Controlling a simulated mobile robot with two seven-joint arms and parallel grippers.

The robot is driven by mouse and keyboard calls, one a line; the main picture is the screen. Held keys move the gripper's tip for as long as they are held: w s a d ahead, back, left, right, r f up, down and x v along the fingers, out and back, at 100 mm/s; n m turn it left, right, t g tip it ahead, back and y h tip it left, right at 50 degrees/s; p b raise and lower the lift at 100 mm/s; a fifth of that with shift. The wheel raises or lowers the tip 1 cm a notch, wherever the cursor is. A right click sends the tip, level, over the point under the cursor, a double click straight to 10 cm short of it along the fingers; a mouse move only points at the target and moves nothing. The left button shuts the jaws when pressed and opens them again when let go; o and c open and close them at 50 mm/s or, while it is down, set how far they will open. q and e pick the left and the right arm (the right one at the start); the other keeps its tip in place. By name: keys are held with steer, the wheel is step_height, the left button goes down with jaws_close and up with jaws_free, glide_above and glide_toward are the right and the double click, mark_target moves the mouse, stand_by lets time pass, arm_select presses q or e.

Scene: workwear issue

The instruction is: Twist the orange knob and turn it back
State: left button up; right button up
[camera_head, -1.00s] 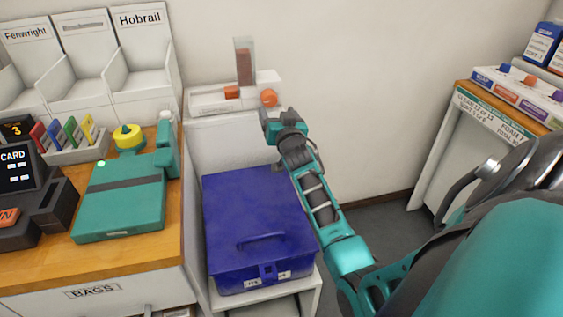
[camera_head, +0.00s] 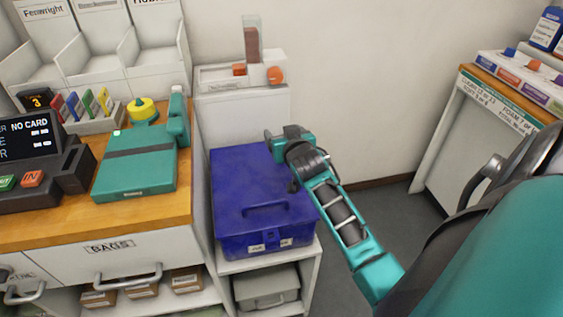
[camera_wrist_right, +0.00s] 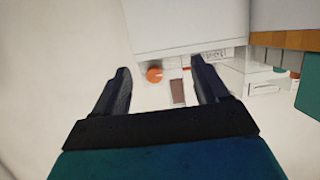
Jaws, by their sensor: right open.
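The orange knob (camera_head: 275,75) is on the right end of a white dispenser (camera_head: 213,76) with a clear upright tube, on a white stand by the wall. My right gripper (camera_head: 270,138) is below the knob and clearly apart from it, near the back right of a blue box. In the right wrist view the open fingers (camera_wrist_right: 160,66) hold nothing, and the knob (camera_wrist_right: 154,75) shows in the gap between them, farther off. Whether the knob is turned cannot be told. My left gripper is not in view.
The closed blue box (camera_head: 258,190) stands in front of the dispenser. A counter (camera_head: 150,218) with a teal device (camera_head: 135,168) and a card terminal (camera_head: 40,160) is on the left. A side unit (camera_head: 455,150) is on the right. Open floor lies between.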

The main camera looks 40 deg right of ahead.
steer(key=s+a+f+g, duration=0.1)
steer(key=s+a, duration=0.1)
steer(key=s+a+f+n+g+y, duration=0.1)
steer(key=s+a+f, duration=0.1)
steer(key=s+a, duration=0.1)
steer(key=s+a+f+n+g+y, duration=0.1)
steer(key=s+a, duration=0.2)
steer(key=shift+s+f, duration=0.15)
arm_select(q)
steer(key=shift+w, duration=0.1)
arm_select(e)
steer(key=shift+s+a+f+n+y, duration=0.15)
steer(key=shift+s+a+n+y, duration=0.15)
steer(key=shift+s+a+n, duration=0.15)
steer(key=shift+d, duration=0.1)
